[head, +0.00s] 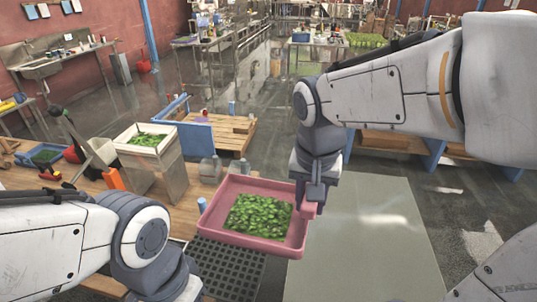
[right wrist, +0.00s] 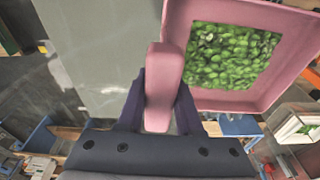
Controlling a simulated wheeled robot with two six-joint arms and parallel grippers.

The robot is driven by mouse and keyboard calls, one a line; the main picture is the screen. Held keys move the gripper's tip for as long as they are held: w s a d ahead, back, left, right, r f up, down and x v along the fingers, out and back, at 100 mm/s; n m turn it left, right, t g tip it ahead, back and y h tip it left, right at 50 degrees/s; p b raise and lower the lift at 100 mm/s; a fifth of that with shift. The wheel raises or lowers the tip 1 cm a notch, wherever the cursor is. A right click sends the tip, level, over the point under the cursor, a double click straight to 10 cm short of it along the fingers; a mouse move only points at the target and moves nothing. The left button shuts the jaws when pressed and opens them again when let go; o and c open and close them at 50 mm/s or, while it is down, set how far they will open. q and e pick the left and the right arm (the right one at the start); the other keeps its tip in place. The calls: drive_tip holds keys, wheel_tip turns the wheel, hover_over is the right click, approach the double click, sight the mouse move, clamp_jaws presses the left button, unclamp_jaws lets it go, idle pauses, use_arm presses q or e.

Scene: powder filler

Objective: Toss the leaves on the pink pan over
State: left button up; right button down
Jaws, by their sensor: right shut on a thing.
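The pink pan (head: 281,246) is held in the air, roughly level, in the middle of the head view. A bed of green leaves (head: 258,216) lies in its middle. My right gripper (head: 314,198) is shut on the pink handle at the pan's right side. In the right wrist view the handle (right wrist: 164,80) stands between the two dark fingers, and the pan (right wrist: 178,22) with its leaves (right wrist: 232,57) is at the upper right. My left arm comes in at the lower left of the head view, but its gripper is out of the picture.
A white tray of leaves (head: 150,128) stands on a metal box (head: 153,165) to the left. A black grid (head: 228,266) lies below the pan. A grey-green flat surface (head: 372,245) to its right is clear. Blue-sided pallets (head: 215,130) stand behind.

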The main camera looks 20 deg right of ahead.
wheel_tip(320, 180, down, 6)
drive_tip(key=b, duration=0.3)
drive_tip(key=shift+r, duration=0.25)
wheel_tip(320, 180, up, 8)
drive_tip(key=p, duration=0.6)
drive_tip(key=shift+f+p, duration=0.1)
drive_tip(key=shift+p, duration=0.3)
wheel_tip(320, 180, down, 8)
drive_tip(key=b, duration=0.6)
drive_tip(key=shift+b, duration=0.3)
use_arm(q)
wheel_tip(320, 180, down, 4)
drive_tip(key=shift+r, duration=0.1)
use_arm(e)
drive_tip(key=shift+r, duration=0.3)
